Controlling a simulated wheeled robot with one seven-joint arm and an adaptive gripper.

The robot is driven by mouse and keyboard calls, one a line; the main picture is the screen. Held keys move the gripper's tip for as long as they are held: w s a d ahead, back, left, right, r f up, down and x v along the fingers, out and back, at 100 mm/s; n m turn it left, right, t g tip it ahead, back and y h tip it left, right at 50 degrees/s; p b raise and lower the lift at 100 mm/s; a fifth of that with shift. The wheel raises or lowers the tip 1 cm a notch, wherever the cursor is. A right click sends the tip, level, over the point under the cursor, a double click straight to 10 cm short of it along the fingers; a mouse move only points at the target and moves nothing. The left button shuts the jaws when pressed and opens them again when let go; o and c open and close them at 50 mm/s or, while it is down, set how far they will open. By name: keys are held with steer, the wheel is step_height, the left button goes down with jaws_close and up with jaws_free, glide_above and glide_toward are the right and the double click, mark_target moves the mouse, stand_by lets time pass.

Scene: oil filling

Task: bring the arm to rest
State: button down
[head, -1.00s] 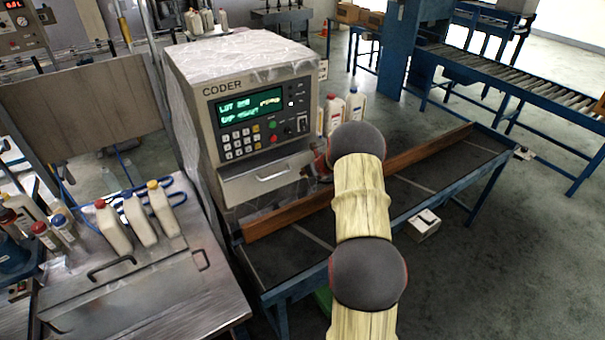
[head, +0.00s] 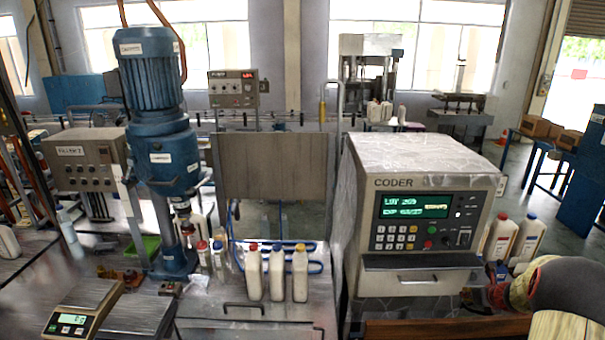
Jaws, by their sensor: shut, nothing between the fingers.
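My arm (head: 567,295) reaches in from the lower right corner of the head view. My gripper (head: 484,296) shows small and dark at its end, partly hidden by the arm. It is shut and empty, beside the lower right corner of the coder (head: 425,220), just right of its drawer front. I cannot tell whether it touches the coder. Two white bottles, one with a red cap (head: 499,240) and one with a blue cap (head: 528,242), stand just behind the gripper and arm.
Three cream bottles (head: 276,275) stand on the metal bench left of the coder. A blue capping machine (head: 165,160) and a scale (head: 80,318) are further left. A brown rail (head: 445,329) runs below the coder. A blue frame (head: 580,180) stands at the far right.

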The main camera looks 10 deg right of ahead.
steer(key=s+a+r+n+g+y, duration=0.1)
steer(key=s+a+n, duration=0.2)
steer(key=a+n, duration=0.35)
steer(key=s+a+n+g+y, duration=0.2)
steer(key=s+a+n, duration=0.1)
steer(key=a+n, duration=0.4)
steer(key=s+a+r+n+g+y, duration=0.1)
steer(key=s+a+n, duration=0.35)
steer(key=a, duration=0.35)
steer(key=s+a+r+n+b, duration=0.2)
steer(key=s+a+r+n, duration=0.3)
steer(key=a, duration=0.4)
steer(key=s+a+r+n+h+b, duration=0.1)
steer(key=s+a+r+n, duration=0.4)
steer(key=a, duration=0.5)
steer(key=s+a+r+n+h+b, duration=0.1)
steer(key=s+a+r+n+b, duration=0.2)
steer(key=s+a+n, duration=0.6)
step_height(320, 180, up, 3)
steer(key=shift+a+f+n+t, duration=0.1)
steer(key=shift+a+n+t, duration=0.35)
steer(key=shift+n, duration=0.25)
